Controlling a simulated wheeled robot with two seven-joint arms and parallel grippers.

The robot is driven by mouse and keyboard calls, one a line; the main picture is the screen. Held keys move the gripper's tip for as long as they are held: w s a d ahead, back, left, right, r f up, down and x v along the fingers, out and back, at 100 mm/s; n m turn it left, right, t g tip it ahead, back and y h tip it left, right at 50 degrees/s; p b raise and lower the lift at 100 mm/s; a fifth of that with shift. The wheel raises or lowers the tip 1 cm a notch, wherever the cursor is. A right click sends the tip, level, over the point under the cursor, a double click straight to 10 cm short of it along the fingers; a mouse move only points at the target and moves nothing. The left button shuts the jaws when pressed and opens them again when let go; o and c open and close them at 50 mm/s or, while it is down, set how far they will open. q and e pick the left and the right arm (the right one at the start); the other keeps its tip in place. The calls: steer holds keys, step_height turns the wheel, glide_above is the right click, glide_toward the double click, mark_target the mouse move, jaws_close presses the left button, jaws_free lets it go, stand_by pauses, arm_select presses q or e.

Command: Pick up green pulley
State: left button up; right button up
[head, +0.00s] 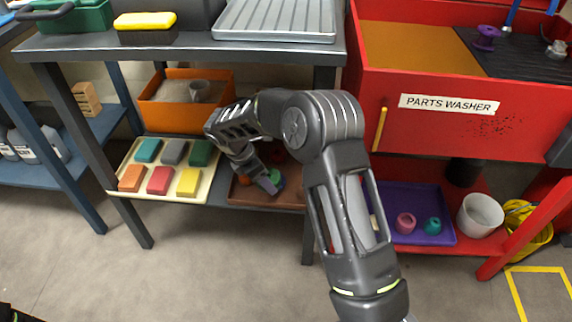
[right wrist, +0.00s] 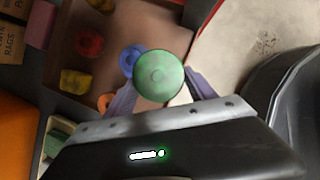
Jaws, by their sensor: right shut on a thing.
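The green pulley (right wrist: 160,75) is round with a small centre hub. In the right wrist view it sits between the two fingers of my right gripper (right wrist: 160,84), which is shut on it. In the head view the right gripper (head: 268,182) reaches down over the brown tray (head: 285,200) on the lower shelf, and the green pulley (head: 278,180) shows at its fingertips. Whether the pulley still touches the tray is hard to tell.
Around the pulley in the tray are a blue part (right wrist: 130,60), a red part (right wrist: 88,43) and yellow parts (right wrist: 75,82). A cream tray of coloured blocks (head: 207,190) lies to the left. The bench top (head: 180,45) is above; the red parts washer (head: 450,110) stands right.

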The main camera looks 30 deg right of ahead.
steer(key=a+p, duration=0.1)
steer(key=a, duration=0.5)
steer(key=shift+w+a, duration=0.15)
steer(key=shift+w, duration=0.1)
steer(key=shift+r, duration=0.15)
steer(key=s+a+r+m+g, duration=0.2)
steer(key=s+a+r+m, duration=0.2)
steer(key=s+r, duration=0.5)
step_height(320, 180, up, 5)
steer(key=m, duration=0.2)
steer(key=shift+s+a+r+m+y, duration=0.2)
steer(key=shift+s+m+y, duration=0.1)
steer(key=shift+y, duration=0.1)
steer(key=shift+g, duration=0.3)
